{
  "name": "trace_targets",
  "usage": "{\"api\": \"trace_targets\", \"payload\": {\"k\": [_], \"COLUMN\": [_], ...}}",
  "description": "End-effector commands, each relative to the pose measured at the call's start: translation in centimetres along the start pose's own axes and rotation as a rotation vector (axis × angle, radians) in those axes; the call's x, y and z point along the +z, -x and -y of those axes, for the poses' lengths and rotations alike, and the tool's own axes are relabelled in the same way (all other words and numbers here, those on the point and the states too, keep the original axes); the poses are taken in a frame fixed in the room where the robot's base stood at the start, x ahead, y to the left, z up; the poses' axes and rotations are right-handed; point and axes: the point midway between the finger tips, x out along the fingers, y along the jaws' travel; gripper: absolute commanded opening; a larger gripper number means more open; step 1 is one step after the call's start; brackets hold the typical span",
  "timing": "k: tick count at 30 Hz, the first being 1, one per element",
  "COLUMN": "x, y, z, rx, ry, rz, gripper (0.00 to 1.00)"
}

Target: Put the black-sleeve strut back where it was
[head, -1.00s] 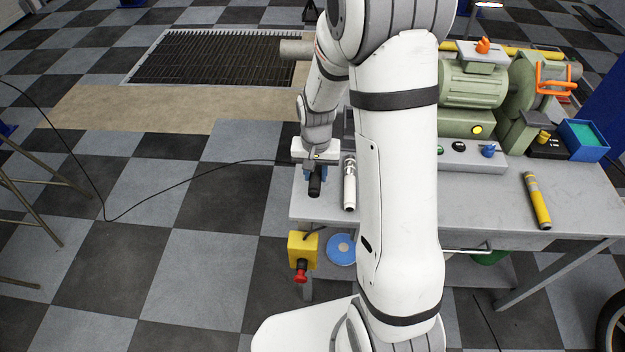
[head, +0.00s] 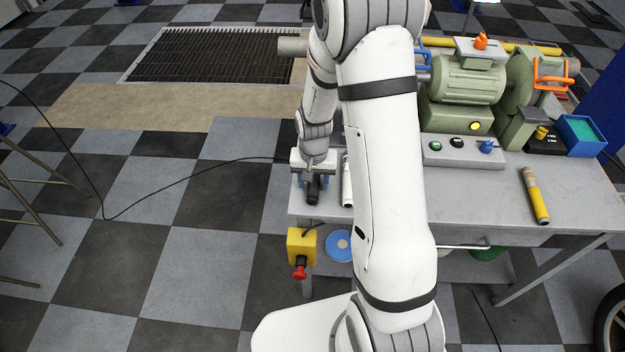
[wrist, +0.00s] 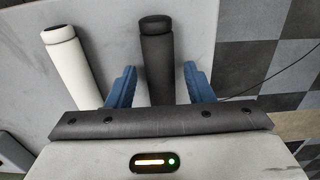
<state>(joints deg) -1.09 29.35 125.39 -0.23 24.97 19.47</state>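The black-sleeve strut (head: 313,191) lies at the left end of the grey workbench (head: 455,210), beside a white-sleeve strut (head: 347,188). My gripper (head: 313,181) is low over the black-sleeve strut. In the wrist view, my gripper's blue fingers (wrist: 160,72) stand open on either side of the black-sleeve strut (wrist: 156,50), with a gap on both sides. The white-sleeve strut (wrist: 68,60) is to the left, outside the fingers. The far part of the black-sleeve strut is hidden under my gripper. My arm hides part of the bench.
A green grinder (head: 465,82) and a control box (head: 462,150) stand at the back of the bench. A yellow tube (head: 536,195) and a blue bin (head: 580,134) are to the right. A yellow emergency-stop box (head: 301,246) hangs at the left front.

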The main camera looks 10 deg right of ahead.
Motion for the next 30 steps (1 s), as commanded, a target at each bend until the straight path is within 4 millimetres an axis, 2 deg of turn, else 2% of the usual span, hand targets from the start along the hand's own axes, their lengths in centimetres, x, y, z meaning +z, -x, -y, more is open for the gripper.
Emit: {"api": "trace_targets", "payload": {"k": [8,12,17,24,30], "x": [0.0,-0.1,-0.1,-0.1,0.0], "y": [0.1,1.0,3.8,9.0,11.6], "z": [0.0,0.1,0.1,0.1,0.1], "rx": [0.000,-0.001,-0.002,-0.002,-0.001], "ry": [0.001,0.001,0.001,0.002,0.002], "rz": [0.000,-0.002,-0.005,-0.006,-0.002], "gripper": [0.51,0.51,0.51,0.51,0.51]}}
